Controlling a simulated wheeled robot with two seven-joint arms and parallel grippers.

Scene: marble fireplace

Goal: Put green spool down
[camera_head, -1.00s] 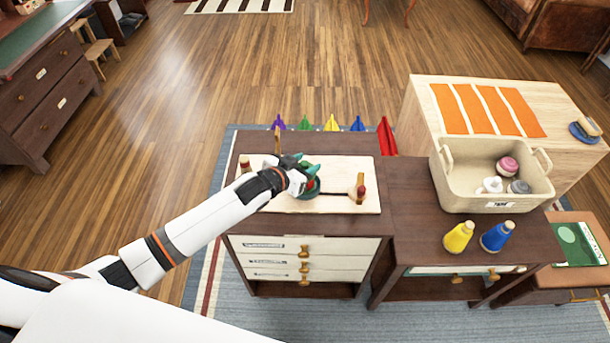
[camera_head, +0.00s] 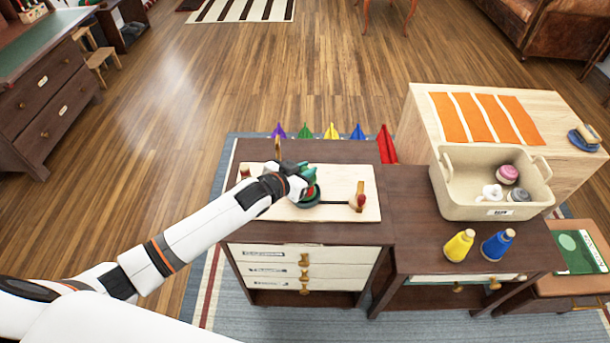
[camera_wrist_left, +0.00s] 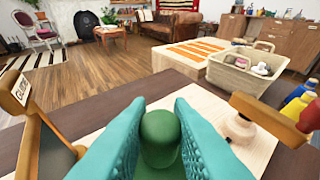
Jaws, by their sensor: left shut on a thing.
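The green spool (camera_wrist_left: 160,138) is between the teal fingers of my left gripper (camera_wrist_left: 158,145) in the left wrist view, and the fingers are shut on it. In the head view the left gripper (camera_head: 304,174) is low over the pale board (camera_head: 345,180) on the dark cabinet. The spool (camera_head: 311,190) is partly covered by the gripper there. A dark round base shows under it, and I cannot tell whether the spool touches it. My right gripper is in neither view.
A beige basket (camera_head: 492,198) holds small spools. Coloured pennants line the cabinet's far edge.

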